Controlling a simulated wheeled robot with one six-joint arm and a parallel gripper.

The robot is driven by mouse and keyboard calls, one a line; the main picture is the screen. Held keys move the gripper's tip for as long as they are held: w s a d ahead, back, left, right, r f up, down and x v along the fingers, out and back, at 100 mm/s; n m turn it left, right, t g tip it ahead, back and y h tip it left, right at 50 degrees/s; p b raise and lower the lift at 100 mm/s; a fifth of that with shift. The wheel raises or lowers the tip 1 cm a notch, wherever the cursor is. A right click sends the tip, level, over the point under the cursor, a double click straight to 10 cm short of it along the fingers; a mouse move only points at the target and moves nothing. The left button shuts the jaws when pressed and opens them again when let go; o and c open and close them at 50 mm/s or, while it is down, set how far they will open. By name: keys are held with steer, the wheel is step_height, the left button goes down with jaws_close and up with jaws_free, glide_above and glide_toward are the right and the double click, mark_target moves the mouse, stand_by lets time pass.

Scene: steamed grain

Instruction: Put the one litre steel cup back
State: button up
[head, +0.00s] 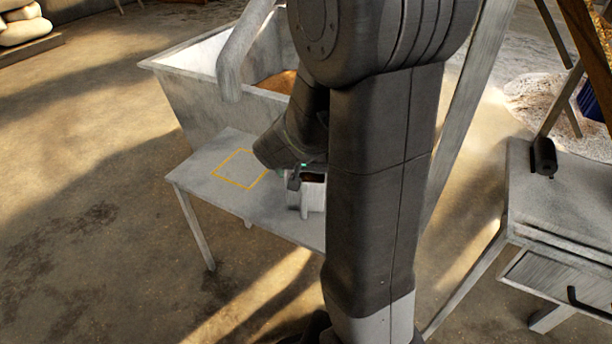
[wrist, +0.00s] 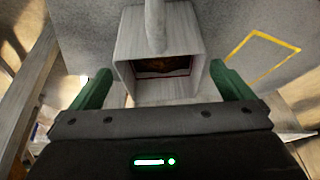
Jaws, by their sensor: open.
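A square-mouthed pale grey vessel with a bar-like upright part on its side (wrist: 122,48) is in the wrist view, with its dark, reddish-brown inside showing. It looks like the one litre cup, though I cannot be sure. In the head view it is a pale block (head: 314,194) on the low grey bench (head: 215,165), partly hidden by my arm. My gripper (wrist: 163,84) is open, with one green finger to each side of the vessel's near end. I cannot tell whether the fingers touch it. A yellow square outline (head: 238,169) is marked on the bench, left of my gripper, and is empty.
A large grey bin (head: 190,95) with brown grain stands behind the bench. A grey table with a drawer (head: 565,215) is at the right, with a dark object (head: 543,157) on it. Floor at left is open.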

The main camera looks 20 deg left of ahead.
mark_target(310, 197)
steer(key=shift+p+v, duration=0.45)
steer(key=shift+v, duration=1.9)
steer(key=shift+f, duration=0.1)
steer(key=b+x, duration=0.4)
steer(key=x, duration=0.8)
steer(key=shift+f, duration=0.2)
steer(key=shift+r+p, duration=0.85)
steer(key=shift+r, duration=0.9)
